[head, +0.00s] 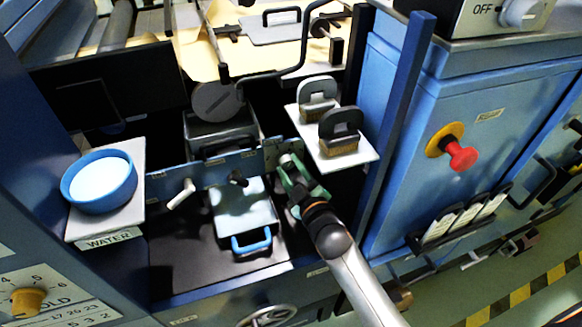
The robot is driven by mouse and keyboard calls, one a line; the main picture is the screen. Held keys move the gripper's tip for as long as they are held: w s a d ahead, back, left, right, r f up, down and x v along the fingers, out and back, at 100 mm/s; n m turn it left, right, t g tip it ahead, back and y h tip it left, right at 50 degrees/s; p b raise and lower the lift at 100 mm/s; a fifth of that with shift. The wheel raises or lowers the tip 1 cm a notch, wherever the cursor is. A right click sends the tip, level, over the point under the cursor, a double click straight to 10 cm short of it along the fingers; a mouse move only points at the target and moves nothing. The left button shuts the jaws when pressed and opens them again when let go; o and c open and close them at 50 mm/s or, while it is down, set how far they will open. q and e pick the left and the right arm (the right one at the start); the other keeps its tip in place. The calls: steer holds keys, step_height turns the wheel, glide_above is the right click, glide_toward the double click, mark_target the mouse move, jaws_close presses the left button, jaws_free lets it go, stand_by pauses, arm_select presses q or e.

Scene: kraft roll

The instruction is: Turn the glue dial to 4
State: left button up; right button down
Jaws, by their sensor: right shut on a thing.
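My right gripper (289,178) reaches in from the lower right, with green fingers at the right end of the blue rail (220,168). It is shut on a small part there, which its fingers mostly hide. This appears to be the glue dial, but its pointer and numbers cannot be read. A small upright plate (272,151) stands just behind the fingers. My left gripper is not in view.
A yellow knob (27,299) with a numbered scale sits at the lower left. A blue water bowl (99,183) stands on a white shelf. A grey tray with a blue handle (251,243) lies left of my gripper.

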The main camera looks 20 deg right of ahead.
steer(key=shift+r, duration=0.1)
steer(key=shift+c, duration=2.2)
jaws_free()
steer(key=shift+s, duration=0.55)
steer(key=s+d, duration=0.1)
steer(key=s, duration=1)
steer(key=shift+s+r, duration=0.15)
steer(key=shift+r, duration=0.15)
